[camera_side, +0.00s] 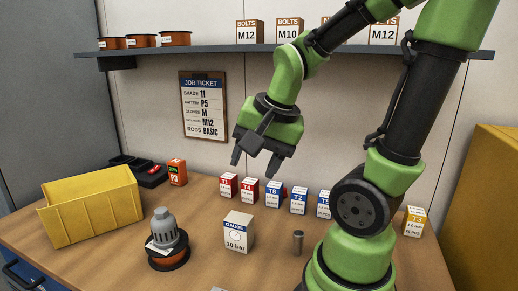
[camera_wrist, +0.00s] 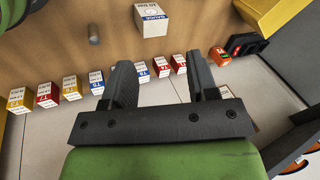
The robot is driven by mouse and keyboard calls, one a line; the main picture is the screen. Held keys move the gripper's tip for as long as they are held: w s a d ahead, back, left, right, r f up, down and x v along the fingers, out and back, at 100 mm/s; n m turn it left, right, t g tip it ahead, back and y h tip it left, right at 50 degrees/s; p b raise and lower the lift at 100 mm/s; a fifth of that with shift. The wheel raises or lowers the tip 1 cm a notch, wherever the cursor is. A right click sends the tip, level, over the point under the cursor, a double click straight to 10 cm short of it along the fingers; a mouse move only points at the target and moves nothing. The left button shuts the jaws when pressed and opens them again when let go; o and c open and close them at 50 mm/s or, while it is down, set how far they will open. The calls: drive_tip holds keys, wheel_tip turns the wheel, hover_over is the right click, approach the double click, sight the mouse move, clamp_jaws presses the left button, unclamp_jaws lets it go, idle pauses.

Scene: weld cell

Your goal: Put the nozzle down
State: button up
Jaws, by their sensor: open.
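A small grey metal cylinder (camera_side: 298,242), which looks like the nozzle, stands upright on the wooden bench, right of the gauge box. It also shows in the wrist view as a small grey cylinder (camera_wrist: 95,34). My gripper (camera_side: 254,162) is open and empty, high above the bench near the back wall. In the wrist view, nothing is between the fingers of my gripper (camera_wrist: 158,80). The cylinder is well apart from them.
A white gauge box (camera_side: 238,232) stands mid-bench. A grey stepped piece (camera_side: 164,228) sits on an orange-black spool (camera_side: 169,261). A yellow bin (camera_side: 92,208) stands left. Several small labelled boxes (camera_side: 272,194) line the back. A shelf (camera_side: 215,50) runs above. Bare bench lies in front.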

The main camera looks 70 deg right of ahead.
drive_tip(key=s+a+r+n+t+y, duration=0.2)
drive_tip(key=a+r+n, duration=0.3)
drive_tip(key=a+n, duration=0.3)
drive_tip(key=s+n, duration=0.1)
drive_tip(key=n, duration=0.1)
drive_tip(key=shift+r+n+t+y, duration=0.3)
drive_tip(key=shift+r+n+t, duration=0.05)
drive_tip(key=shift+n+t, duration=0.05)
drive_tip(key=shift+s+a, duration=0.1)
